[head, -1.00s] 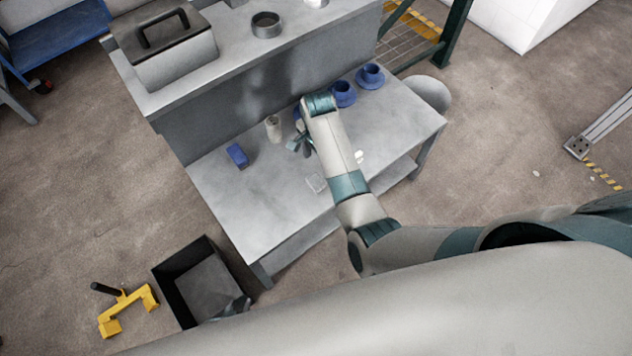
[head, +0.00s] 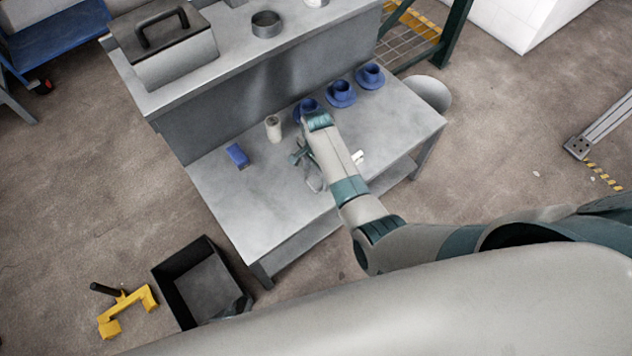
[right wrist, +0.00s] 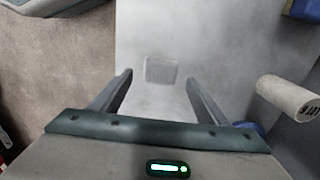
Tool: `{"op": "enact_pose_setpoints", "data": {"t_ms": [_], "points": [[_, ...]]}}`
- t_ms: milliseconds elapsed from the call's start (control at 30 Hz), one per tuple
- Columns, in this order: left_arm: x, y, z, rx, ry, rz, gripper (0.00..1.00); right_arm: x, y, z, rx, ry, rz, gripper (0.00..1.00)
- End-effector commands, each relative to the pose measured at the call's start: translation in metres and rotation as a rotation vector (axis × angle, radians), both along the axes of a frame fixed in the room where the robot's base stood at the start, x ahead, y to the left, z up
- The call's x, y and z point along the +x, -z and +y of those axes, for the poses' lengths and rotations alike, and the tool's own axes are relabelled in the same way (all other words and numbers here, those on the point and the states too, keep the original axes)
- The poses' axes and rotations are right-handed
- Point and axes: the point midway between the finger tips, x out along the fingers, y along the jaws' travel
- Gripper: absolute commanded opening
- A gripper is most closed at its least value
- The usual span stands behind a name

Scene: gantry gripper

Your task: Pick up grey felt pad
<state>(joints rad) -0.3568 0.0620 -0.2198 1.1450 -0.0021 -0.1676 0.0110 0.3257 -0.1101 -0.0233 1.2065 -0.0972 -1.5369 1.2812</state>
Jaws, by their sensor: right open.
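The grey felt pad (right wrist: 160,70) is a small, pale grey square lying flat on the grey table (head: 240,200). In the right wrist view it lies ahead, between the lines of the two fingers. My right gripper (right wrist: 159,79) is open and empty, pointing down at the pad with clear space between them. In the head view my right gripper (head: 308,168) is over the middle of the table and largely covers the pad.
A white cup-like cylinder (head: 273,128) and a blue block (head: 237,155) stand left of my right gripper. Several blue cups on saucers, one a blue cup (head: 342,89), line the table's back. A small white item (head: 358,157) lies right. The black bin (head: 172,283) is on the floor.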

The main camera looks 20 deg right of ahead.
Motion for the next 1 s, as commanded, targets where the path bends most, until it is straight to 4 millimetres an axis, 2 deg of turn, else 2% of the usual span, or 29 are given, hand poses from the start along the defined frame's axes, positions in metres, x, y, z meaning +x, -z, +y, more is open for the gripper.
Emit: {"op": "enact_pose_setpoints", "data": {"t_ms": [100,233,767,933,1000], "points": [[-0.002,0.003,0.000,0.002,0.000,0.007,0.31,0.000,0.016,0.000,-0.001,0.001,0.002,0.69],[-0.003,0.004,0.002,0.005,0.000,0.020,0.31,0.000,0.026,0.000,0.000,0.001,0.000,0.69],[0.000,0.002,0.006,0.010,-0.001,0.015,0.31,0.000,0.029,0.000,0.000,0.001,-0.001,0.69],[0.000,0.002,0.006,0.010,-0.001,0.015,0.31,0.000,0.029,0.000,0.000,0.001,-0.001,0.28],[0.000,0.002,0.006,0.010,-0.001,0.015,0.31,0.000,0.029,0.000,0.000,0.001,-0.001,0.25]]}}
